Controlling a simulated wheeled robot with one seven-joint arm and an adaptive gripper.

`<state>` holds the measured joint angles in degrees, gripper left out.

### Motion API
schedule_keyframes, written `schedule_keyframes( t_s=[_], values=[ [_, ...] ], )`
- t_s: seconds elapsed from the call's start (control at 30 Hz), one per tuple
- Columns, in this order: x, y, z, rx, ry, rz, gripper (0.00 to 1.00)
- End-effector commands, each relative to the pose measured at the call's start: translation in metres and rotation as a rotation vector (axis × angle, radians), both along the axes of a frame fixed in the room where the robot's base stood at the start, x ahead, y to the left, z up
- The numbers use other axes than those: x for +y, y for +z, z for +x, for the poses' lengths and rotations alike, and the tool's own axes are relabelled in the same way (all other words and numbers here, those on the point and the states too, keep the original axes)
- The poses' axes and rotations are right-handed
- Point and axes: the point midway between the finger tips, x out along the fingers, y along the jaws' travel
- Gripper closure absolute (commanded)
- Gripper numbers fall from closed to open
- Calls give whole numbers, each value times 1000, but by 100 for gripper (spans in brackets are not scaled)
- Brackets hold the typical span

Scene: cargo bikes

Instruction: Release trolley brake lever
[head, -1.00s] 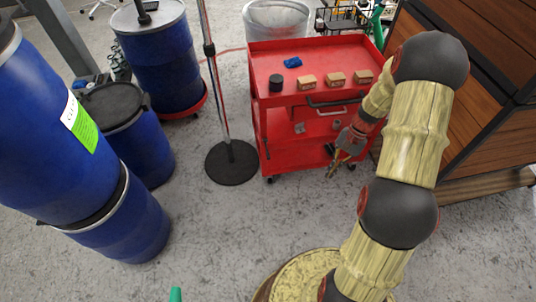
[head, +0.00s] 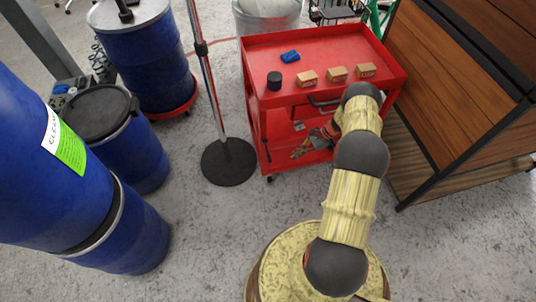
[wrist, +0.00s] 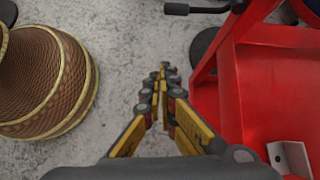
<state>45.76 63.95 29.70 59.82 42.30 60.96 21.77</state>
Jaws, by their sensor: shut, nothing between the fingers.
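The red trolley (head: 392,82) stands ahead of me in the head view. Its red side and frame (wrist: 270,85) fill the right of the wrist view. A black lever-like bar (wrist: 190,9) shows at the top of the wrist view, beside the red frame. I cannot tell for certain that it is the brake lever. My arm hides the trolley's front right.
Small boxes (head: 337,74), a black cylinder (head: 274,81) and a blue item (head: 290,56) lie on the trolley's top. A pole on a round black base (head: 229,162) and blue barrels (head: 135,160) stand left. A wooden-panelled unit (head: 450,60) is right. Floor between is clear.

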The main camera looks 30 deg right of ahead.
Motion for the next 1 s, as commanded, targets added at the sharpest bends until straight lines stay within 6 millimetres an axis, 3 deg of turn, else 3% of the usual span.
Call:
schedule_keyframes(
  t_s=[0.07,0.57,0.77,1.0],
  values=[
    [-5,6,12,1,-45,13,100],
    [0,6,12,34,-83,34,100],
    [15,-10,16,36,-82,36,100],
    [47,-44,25,36,-80,35,100]
  ],
)
